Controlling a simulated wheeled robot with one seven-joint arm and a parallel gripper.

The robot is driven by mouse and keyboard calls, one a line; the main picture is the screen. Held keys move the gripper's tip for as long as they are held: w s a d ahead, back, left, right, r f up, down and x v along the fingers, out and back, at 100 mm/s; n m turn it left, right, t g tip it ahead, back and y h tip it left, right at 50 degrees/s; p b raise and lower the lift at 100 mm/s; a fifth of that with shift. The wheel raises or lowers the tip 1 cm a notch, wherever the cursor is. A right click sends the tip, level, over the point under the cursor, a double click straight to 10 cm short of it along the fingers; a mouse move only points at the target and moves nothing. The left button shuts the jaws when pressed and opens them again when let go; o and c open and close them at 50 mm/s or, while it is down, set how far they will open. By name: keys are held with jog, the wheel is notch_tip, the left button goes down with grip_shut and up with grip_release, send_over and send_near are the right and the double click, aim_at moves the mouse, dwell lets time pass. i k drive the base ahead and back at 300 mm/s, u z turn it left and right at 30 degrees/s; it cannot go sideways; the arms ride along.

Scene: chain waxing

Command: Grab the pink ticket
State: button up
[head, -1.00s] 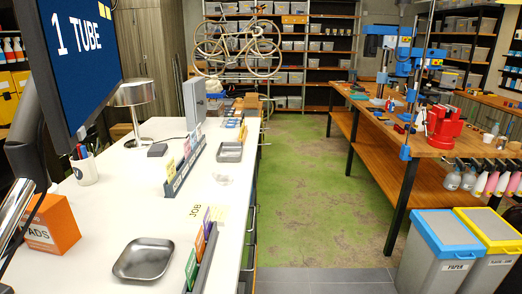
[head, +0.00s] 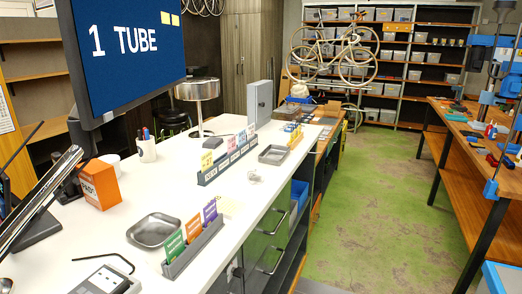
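A grey slotted rack (head: 228,163) stands mid-way along the white counter with a row of small coloured tickets. A yellow ticket (head: 207,160) is at its near end. A pale pinkish ticket (head: 229,149) shows near the middle, and another pinkish one (head: 251,128) is at the far end; they are too small to tell which is the pink ticket. A nearer grey rack (head: 193,250) holds a green ticket (head: 174,246), an orange ticket (head: 193,226) and a purple ticket (head: 210,212). My gripper is not in view.
A monitor (head: 120,55) reading "1 TUBE" overhangs the counter's left. An orange box (head: 99,185) and pen cup (head: 147,150) stand left. Green floor (head: 370,200) is open at right.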

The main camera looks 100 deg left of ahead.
aim_at(232, 141)
jog(key=u, duration=2.4)
jog(key=i, duration=3)
jog(key=u, duration=2.65)
